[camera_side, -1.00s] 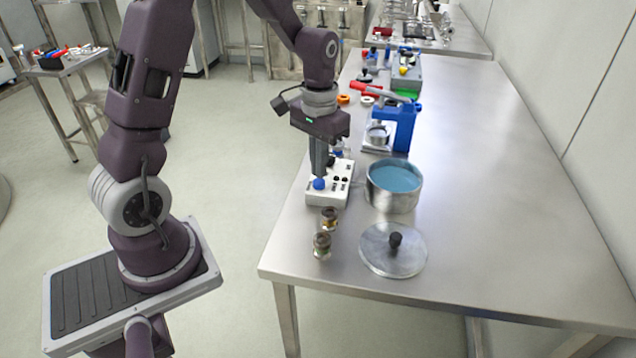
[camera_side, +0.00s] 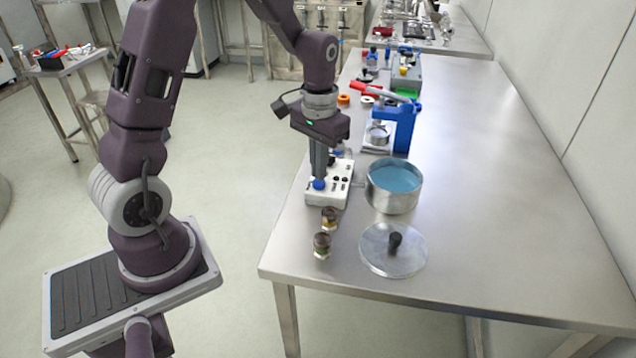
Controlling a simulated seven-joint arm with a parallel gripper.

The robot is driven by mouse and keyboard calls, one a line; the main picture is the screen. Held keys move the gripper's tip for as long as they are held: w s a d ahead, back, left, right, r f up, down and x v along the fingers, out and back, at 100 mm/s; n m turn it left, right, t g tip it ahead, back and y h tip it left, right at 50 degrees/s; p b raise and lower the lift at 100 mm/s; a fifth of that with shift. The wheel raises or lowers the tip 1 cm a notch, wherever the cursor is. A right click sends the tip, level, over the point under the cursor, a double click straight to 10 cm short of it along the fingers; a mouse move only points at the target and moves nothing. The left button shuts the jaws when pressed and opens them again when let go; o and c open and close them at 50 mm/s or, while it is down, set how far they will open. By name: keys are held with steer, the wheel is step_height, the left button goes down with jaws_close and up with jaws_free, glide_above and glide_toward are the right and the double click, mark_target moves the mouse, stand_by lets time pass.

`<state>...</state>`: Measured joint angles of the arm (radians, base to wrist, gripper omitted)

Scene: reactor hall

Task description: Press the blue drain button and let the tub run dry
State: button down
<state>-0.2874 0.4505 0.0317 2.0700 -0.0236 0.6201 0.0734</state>
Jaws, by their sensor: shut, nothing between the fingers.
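The blue drain button (camera_side: 319,184) is a round knob on the near left part of a white control box (camera_side: 341,191) on the steel table. My gripper (camera_side: 319,174) is shut, empty and points down, with its fingertips at the blue button. They seem to touch it or hover just above; I cannot tell which. The metal tub (camera_side: 392,201) stands right of the box, joined to it by a short pipe. Blue liquid (camera_side: 396,177) fills it to a little below the rim.
A glass lid (camera_side: 378,258) with a black knob lies in front of the tub. Two small jars (camera_side: 322,245) stand near the table's left edge. The table's right side is clear.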

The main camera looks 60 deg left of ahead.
steer(key=shift+f, duration=0.8)
steer(key=shift+r, duration=1.05)
steer(key=shift+r, duration=0.1)
step_height(320, 180, up, 5)
steer(key=shift+f, duration=0.15)
steer(key=s+d+r+m+t, duration=0.1)
steer(key=s+d+r+t, duration=0.2)
steer(key=s+d+r, duration=0.5)
steer(key=s+d+r+m+t, duration=0.2)
steer(key=s+r, duration=0.1)
steer(key=s, duration=0.7)
steer(key=shift+s+d+t, duration=0.3)
steer(key=shift+s, duration=0.1)
